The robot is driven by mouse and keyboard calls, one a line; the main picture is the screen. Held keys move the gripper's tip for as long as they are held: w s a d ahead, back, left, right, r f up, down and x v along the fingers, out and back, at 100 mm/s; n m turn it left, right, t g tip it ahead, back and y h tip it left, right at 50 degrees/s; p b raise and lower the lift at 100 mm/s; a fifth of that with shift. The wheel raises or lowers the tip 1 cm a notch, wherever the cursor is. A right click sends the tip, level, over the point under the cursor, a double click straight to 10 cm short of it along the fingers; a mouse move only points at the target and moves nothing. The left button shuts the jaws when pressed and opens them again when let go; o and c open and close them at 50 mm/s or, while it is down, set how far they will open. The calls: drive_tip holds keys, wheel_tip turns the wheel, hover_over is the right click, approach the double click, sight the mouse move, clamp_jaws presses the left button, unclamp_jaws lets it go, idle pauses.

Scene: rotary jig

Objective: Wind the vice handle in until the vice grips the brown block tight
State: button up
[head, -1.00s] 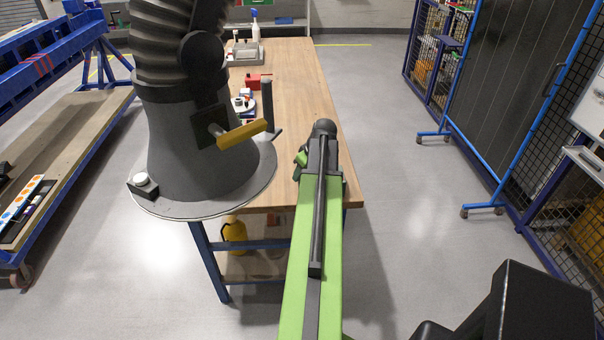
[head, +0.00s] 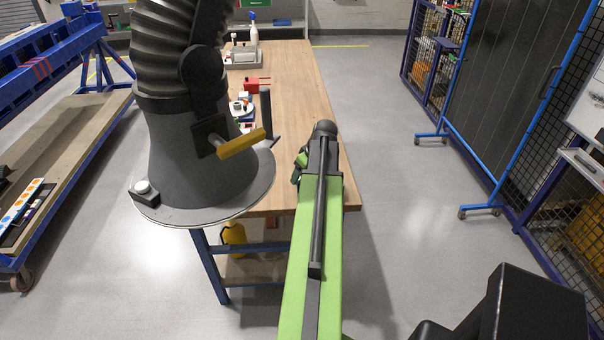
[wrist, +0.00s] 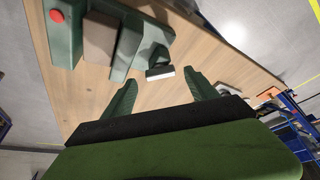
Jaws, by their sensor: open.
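In the wrist view the vice (wrist: 128,45) is a dark green body on the wooden bench. The brown block (wrist: 99,37) sits between its jaws; whether both jaws touch it I cannot tell. A dark part with a pale face (wrist: 160,72), seemingly the vice handle, stands at the vice's near right end. My gripper (wrist: 160,88) is open, its two green fingers apart, with that part just ahead of the gap between them; nothing is held. In the head view my gripper (head: 301,166) is over the bench's near right corner, partly hidden by my arm. The grey hood hides most of the vice.
A large grey hood (head: 200,170) with a yellow handle hangs left of my arm, close to it. The wooden bench (head: 300,85) carries a red item (head: 254,84) and a spray bottle (head: 253,33) farther back. Open floor lies to the right, before a blue-framed screen (head: 510,90).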

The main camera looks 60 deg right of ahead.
drive_tip(key=p+v, duration=1.3)
drive_tip(key=v, duration=0.2)
drive_tip(key=shift+r, duration=0.2)
drive_tip(key=shift+s, duration=0.1)
